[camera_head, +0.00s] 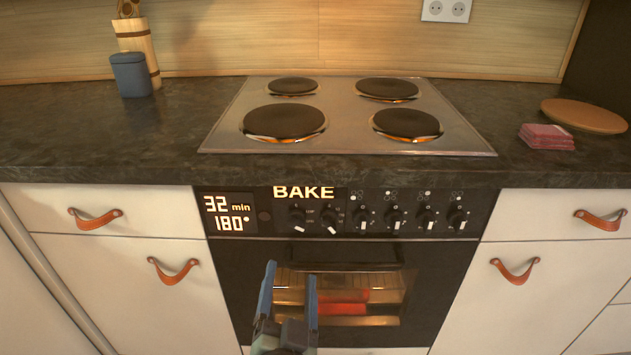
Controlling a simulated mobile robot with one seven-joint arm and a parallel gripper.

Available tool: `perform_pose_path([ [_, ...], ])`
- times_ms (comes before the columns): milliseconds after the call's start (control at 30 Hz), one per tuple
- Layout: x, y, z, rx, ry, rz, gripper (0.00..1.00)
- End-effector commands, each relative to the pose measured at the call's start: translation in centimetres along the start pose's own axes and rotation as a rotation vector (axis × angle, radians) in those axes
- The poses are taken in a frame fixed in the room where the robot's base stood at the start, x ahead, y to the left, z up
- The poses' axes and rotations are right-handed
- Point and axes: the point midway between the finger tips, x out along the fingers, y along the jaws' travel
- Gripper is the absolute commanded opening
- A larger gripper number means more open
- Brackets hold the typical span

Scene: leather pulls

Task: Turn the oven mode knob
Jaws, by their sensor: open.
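The oven's black control panel (268,221) runs below the counter edge, with a lit display reading "32 min 180°" at its left and "BAKE" lit above the left knobs. Under "BAKE" are two knobs, a left one (297,217) and a right one (330,217); which one sets the mode I cannot tell for sure. Several more knobs line the panel to the right. My gripper (290,268) is open and empty, its two blue fingers pointing up in front of the oven door (440,280), below the left knobs and apart from them in the picture.
The oven door handle (345,264) crosses just right of my fingers. A hob (340,118) with round plates is set in the dark counter. A blue canister (130,75), a round board (585,115) and pink napkins (546,136) stand clear. Leather pulls (172,270) stick out from white fronts.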

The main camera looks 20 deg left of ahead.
Motion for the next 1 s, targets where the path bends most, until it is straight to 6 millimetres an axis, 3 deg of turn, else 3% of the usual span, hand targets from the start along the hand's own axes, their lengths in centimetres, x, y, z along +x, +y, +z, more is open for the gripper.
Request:
perform_pose_path([
  [267,0.1,-0.2,0.8,0.015,-0.033,0.002,0.75],
  [800,9.1,-0.2,1.1,0.016,-0.030,0.002,0.75],
  [1000,11.4,-0.2,1.2,0.015,-0.030,0.002,0.75],
])
